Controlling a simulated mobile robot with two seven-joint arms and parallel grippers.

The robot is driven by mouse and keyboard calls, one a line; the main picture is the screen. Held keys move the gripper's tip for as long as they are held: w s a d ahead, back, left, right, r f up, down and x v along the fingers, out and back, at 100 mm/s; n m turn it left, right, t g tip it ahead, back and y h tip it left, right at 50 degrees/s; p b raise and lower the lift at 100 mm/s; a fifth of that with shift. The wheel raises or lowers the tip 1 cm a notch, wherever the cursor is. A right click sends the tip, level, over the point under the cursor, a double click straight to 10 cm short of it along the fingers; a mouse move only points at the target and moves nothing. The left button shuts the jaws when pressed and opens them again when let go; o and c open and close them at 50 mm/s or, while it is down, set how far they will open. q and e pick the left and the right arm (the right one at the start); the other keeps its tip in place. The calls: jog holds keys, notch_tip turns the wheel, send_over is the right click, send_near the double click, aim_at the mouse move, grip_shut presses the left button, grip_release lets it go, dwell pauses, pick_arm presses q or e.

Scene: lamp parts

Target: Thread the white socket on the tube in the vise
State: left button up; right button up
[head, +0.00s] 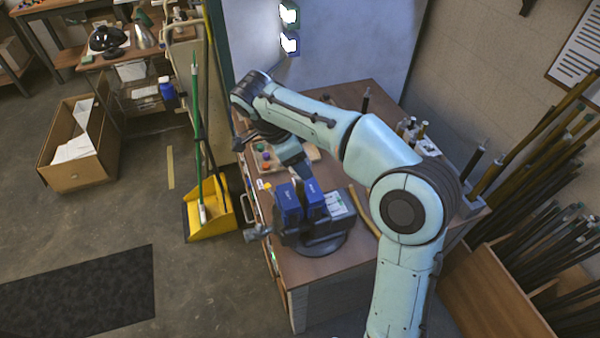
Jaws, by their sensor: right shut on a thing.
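A blue and dark vise (290,208) stands on the near part of the wooden workbench. My right arm comes in from the bottom right and bends over the bench. I cannot pick out the tube in the vise or the white socket. My left gripper is not in view.
The workbench (355,262) carries small coloured parts (262,155) behind the vise and upright dark rods at the right. A bin of long tubes (490,290) stands at the right. A yellow dustpan (212,215) and broom stand left of the bench.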

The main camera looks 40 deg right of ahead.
jog(key=shift+f+m+g+p, duration=0.25)
jog(key=shift+m+g+p, duration=0.25)
jog(key=shift+m, duration=0.7)
jog(key=m+g+y, duration=0.1)
jog(key=m, duration=0.3)
jog(key=shift+p, duration=0.35)
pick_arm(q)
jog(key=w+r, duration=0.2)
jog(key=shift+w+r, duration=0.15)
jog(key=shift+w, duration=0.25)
pick_arm(e)
jog(key=shift+m+y, duration=0.3)
jog(key=m, duration=0.2)
jog(key=m+y, duration=0.1)
jog(key=m, duration=0.1)
jog(key=shift+w+d+m+g+y, duration=0.1)
jog(key=shift+m+g+y, duration=0.2)
jog(key=shift+g, duration=0.1)
jog(key=shift+m+y, duration=0.4)
jog(key=shift+m, duration=0.6)
jog(key=shift+f+m, duration=0.15)
jog(key=shift+m, duration=0.25)
jog(key=shift+m+y, duration=0.3)
jog(key=shift+m, duration=0.1)
